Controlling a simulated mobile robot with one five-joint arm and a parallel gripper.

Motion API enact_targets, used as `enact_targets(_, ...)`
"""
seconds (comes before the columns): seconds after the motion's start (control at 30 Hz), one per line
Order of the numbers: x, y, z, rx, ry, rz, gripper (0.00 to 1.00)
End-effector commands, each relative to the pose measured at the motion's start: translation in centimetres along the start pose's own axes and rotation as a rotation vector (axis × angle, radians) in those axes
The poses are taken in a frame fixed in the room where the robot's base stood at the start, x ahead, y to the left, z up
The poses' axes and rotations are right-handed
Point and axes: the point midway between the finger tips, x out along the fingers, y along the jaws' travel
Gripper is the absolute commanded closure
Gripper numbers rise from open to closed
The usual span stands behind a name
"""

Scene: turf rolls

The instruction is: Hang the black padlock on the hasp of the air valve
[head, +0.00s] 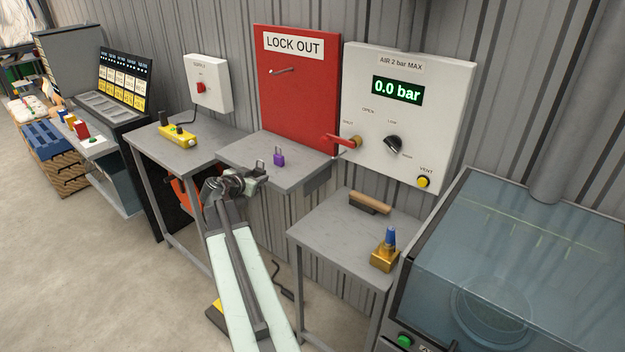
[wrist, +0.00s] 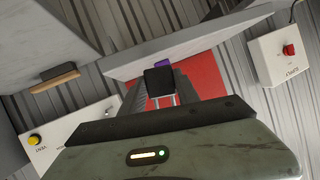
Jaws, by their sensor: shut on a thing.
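My gripper (head: 257,177) is shut on the black padlock and holds it up near the front left of the small grey table. In the wrist view the black padlock (wrist: 158,80) sits between the fingertips, and pale shackle legs show below its body. In the head view the padlock is small and mostly hidden by the jaws.
A purple padlock (head: 279,158) stands on the grey table (head: 302,173) under the red lock out board (head: 295,105). A lower table (head: 325,235) holds a wooden-handled brush (head: 369,203) and a brass part with a blue top (head: 386,252). A clear-lidded machine (head: 490,260) stands at the right.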

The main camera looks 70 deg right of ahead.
Motion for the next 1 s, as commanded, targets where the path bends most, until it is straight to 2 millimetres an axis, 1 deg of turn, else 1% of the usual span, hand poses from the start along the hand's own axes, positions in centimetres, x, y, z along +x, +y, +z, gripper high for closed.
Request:
enact_targets(0.03, 1.9, 3.2, -1.0, 0.023, 0.009, 0.044, 1.0)
enact_targets(0.07, 2.7, 4.8, -1.5, 0.035, 0.014, 0.066, 1.0)
enact_targets(0.1, 3.8, 7.0, -2.3, 0.05, 0.02, 0.094, 1.0)
enact_targets(0.2, 5.8, 11.7, -3.7, 0.084, 0.033, 0.155, 1.0)
enact_targets(0.3, 7.0, 14.9, -4.7, 0.108, 0.043, 0.196, 1.0)
enact_targets(0.33, 7.2, 15.6, -4.9, 0.113, 0.045, 0.205, 1.0)
enact_targets(0.4, 7.6, 16.8, -5.2, 0.121, 0.048, 0.219, 1.0)
enact_targets(0.5, 7.8, 17.3, -5.4, 0.125, 0.05, 0.226, 1.0)
enact_targets(0.73, 8.2, 17.3, -5.5, 0.125, 0.049, 0.225, 1.0)
enact_targets(1.0, 9.8, 17.7, -6.1, 0.124, 0.049, 0.225, 1.0)
